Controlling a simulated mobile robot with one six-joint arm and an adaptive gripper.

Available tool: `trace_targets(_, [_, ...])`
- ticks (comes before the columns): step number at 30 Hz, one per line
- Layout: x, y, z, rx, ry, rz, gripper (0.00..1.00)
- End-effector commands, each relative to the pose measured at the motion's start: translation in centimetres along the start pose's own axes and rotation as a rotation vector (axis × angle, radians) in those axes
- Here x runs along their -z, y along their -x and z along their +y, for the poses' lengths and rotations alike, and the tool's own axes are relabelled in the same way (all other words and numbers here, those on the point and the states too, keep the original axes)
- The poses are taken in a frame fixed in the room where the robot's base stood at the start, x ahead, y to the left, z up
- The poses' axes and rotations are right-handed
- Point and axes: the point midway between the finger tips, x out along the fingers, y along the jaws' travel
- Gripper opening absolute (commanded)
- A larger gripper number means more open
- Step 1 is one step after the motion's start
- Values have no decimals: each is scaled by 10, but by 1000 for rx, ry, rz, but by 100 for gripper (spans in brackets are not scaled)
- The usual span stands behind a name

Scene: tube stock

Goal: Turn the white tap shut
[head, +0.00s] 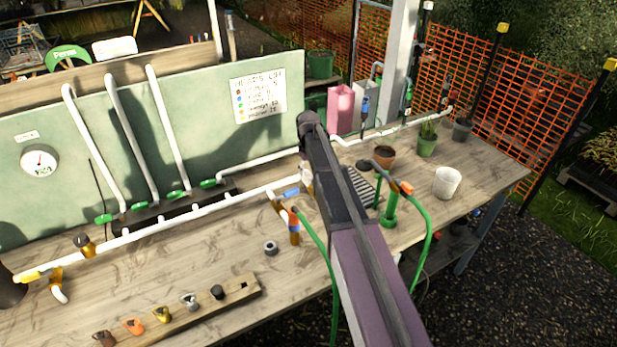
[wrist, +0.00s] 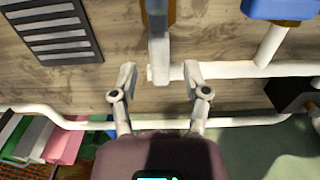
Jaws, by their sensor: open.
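A pale grey-white lever (wrist: 158,48), which looks like the white tap's handle, stands upright in the wrist view over a brown-orange body (wrist: 157,10). It lies at the end of a white pipe (wrist: 240,70). My gripper (wrist: 161,72) is open, with one finger on each side of the lever's lower end and the pipe end. Nothing is clearly clamped, and I cannot tell whether a finger touches. In the head view my arm hides most of the white tap and the gripper.
A blue-handled tap (head: 292,193) sits close by on the same pipe; its blue part also shows in the wrist view (wrist: 280,8). A green hose (head: 322,250) runs in front. Grey slatted grating (wrist: 55,30) lies to one side.

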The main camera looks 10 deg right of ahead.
Motion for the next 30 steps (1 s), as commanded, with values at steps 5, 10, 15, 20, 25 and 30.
trace_targets(5, [0,-10,0,0,0,0,60])
trace_targets(10, [0,-12,0,0,0,0,60])
trace_targets(15, [0,-12,0,0,0,0,60])
trace_targets(20, [0,-12,0,0,0,0,54])
trace_targets(25, [0,-12,0,0,0,0,4])
trace_targets(30, [0,-12,0,0,0,0,0])
